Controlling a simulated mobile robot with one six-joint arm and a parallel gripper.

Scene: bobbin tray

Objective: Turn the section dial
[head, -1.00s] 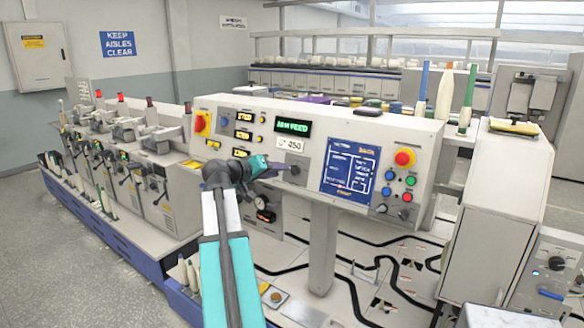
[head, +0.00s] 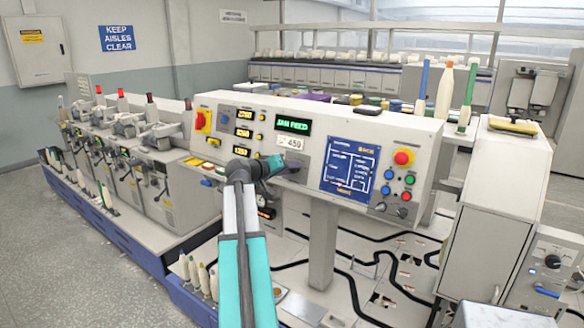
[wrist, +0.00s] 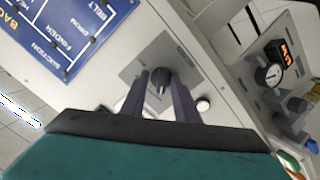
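The section dial (wrist: 160,79) is a dark grey knob with a pointer ridge on a grey square plate, on the sloping face of the console (head: 232,112). In the head view, the dial (head: 294,168) is partly hidden by my gripper (head: 283,166). In the wrist view, the two dark fingers of my gripper (wrist: 161,84) stand apart, one on each side of the knob. A narrow gap seems to show beside the knob, so I see no firm grip.
A blue diagram panel (head: 350,166) is right of the dial, with a red button (head: 403,157) beyond it. A green display (head: 293,124) and a white number label (head: 290,142) are above. A white round button (wrist: 203,104) is close to one finger.

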